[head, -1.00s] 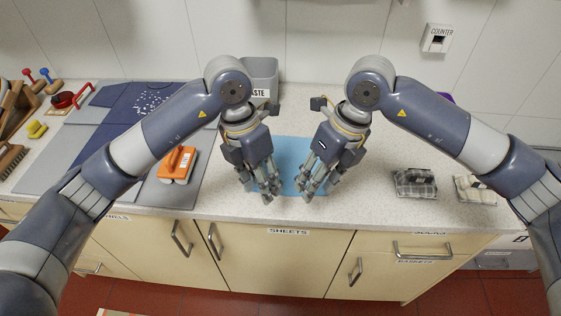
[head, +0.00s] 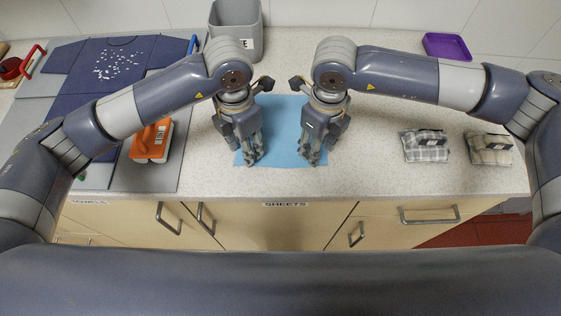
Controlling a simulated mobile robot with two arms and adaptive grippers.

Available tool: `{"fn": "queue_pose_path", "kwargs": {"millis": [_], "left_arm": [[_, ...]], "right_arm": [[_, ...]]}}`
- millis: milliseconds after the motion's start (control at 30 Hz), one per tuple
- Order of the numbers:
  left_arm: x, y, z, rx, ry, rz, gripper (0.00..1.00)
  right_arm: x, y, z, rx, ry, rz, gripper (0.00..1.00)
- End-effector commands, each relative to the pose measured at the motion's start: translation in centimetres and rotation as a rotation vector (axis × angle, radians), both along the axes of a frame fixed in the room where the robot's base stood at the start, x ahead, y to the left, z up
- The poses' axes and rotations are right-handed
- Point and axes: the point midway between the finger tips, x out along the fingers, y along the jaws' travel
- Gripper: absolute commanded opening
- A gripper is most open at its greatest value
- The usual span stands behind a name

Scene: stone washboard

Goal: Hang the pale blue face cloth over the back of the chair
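The pale blue face cloth (head: 280,135) lies flat on the speckled counter. My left gripper (head: 248,161) points down at the cloth's near left corner. My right gripper (head: 312,160) points down at its near right corner. The fingertips of both look very close to the cloth, but whether they touch or pinch it cannot be seen. The wrists and fingers hide parts of the cloth's left and right sides. The chair is not in view.
A grey bin (head: 236,30) stands behind the cloth. At left are an orange-backed brush (head: 152,140) and a dark blue garment (head: 110,65) on a grey board. At right lie two checked bundles (head: 426,146) and a purple tray (head: 447,46). Counter around the cloth is clear.

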Motion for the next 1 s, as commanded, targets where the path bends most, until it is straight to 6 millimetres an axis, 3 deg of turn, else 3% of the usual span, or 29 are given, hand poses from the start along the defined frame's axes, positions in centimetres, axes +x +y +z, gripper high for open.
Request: {"fn": "queue_pose_path", "kwargs": {"millis": [133, 600, 933, 1000], "left_arm": [[-0.1, 0.0, -1.0, 0.000, 0.001, -0.001, 0.38], [0.0, 0.0, -1.4, 0.000, 0.000, -0.001, 0.37], [0.0, 0.0, -1.6, 0.001, 0.001, 0.000, 0.00], [0.0, 0.0, -1.7, 0.001, 0.001, 0.000, 0.00]], "right_arm": [[0.0, 0.0, -0.9, 0.000, 0.000, 0.001, 0.38], [0.0, 0.0, -1.4, 0.001, -0.001, 0.002, 0.37], [-0.1, 0.0, -1.6, 0.001, 0.001, 0.001, 0.00], [0.0, 0.0, -1.6, 0.000, 0.000, 0.001, 0.00]]}}
